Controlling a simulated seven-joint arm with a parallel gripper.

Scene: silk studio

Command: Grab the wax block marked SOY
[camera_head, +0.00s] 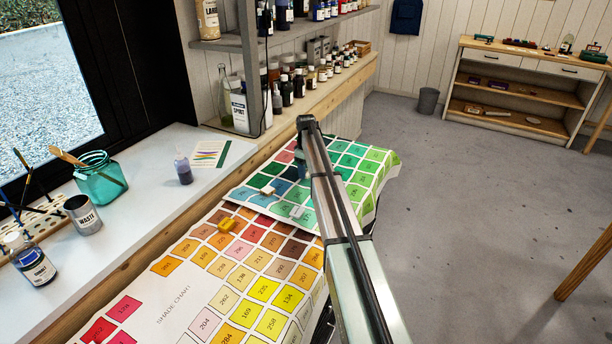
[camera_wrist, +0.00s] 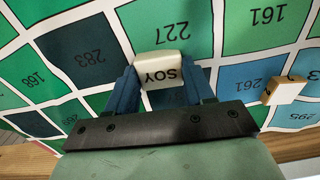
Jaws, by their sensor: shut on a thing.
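The cream wax block marked SOY (camera_wrist: 161,66) sits between the two blue fingers of my gripper (camera_wrist: 161,76) in the wrist view. Its lettering faces the camera and reads upside down. The fingers are shut on its two sides. Behind it is the green 227 square of the shade chart; I cannot tell whether the block touches the chart. In the head view my arm runs over the green part of the chart, and I cannot make out the SOY block there.
A small pale block (camera_wrist: 285,90) lies on the chart to the right in the wrist view. Bottles, a waste tin (camera_head: 82,214) and a teal jar (camera_head: 101,181) stand at left.

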